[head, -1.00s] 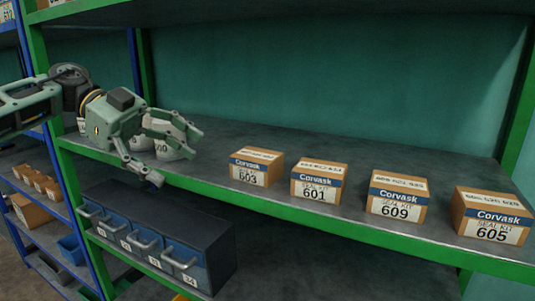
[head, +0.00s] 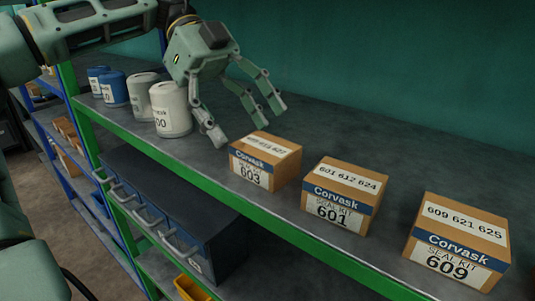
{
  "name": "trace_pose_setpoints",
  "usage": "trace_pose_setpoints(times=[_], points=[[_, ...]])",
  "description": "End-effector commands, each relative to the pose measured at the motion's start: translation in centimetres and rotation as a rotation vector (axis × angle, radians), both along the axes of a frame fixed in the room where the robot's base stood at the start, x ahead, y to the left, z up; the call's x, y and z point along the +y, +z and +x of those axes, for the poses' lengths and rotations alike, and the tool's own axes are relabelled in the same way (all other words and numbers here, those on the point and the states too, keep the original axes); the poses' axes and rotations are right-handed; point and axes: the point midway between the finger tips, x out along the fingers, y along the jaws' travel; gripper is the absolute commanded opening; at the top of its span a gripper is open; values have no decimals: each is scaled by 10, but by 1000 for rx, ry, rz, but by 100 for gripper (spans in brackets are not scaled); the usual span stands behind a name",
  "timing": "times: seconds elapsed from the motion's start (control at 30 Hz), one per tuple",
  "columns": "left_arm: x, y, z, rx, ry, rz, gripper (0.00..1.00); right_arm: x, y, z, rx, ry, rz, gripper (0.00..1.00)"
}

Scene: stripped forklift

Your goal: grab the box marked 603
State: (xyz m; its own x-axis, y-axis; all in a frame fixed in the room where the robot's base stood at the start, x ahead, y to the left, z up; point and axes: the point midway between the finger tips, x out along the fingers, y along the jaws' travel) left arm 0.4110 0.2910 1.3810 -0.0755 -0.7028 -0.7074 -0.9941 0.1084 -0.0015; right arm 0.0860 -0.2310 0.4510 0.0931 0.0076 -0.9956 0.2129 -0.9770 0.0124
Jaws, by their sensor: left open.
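The box marked 603 (head: 265,160) is a small brown carton with a blue Corvask band and a white label. It stands on the grey shelf (head: 310,133) near its green front edge. My left gripper (head: 246,124) is open and empty, just to the left of and behind the box, with its fingers pointing down toward the shelf. The fingers look apart from the box. My right gripper is not in view.
Boxes marked 601 (head: 341,195) and 609 (head: 458,241) stand to the right along the same shelf. White canisters (head: 170,109) and blue canisters (head: 113,89) stand to the left. A dark drawer unit (head: 170,205) sits below. The shelf behind the boxes is clear.

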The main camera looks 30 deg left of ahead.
Motion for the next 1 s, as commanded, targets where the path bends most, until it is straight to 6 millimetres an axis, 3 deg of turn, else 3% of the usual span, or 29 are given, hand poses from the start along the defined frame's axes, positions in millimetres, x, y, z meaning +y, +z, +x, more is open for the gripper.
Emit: trace_pose_setpoints(times=[0.2,0.4,0.7,1.0], points=[[-19,-10,-2,2,-2,-2,77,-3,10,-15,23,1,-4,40],[-38,-28,-4,2,0,-1,77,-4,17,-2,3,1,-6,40],[-42,-33,-4,-1,1,0,77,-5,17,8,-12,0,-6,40],[-42,-33,-4,-1,1,0,51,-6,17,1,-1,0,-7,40]])
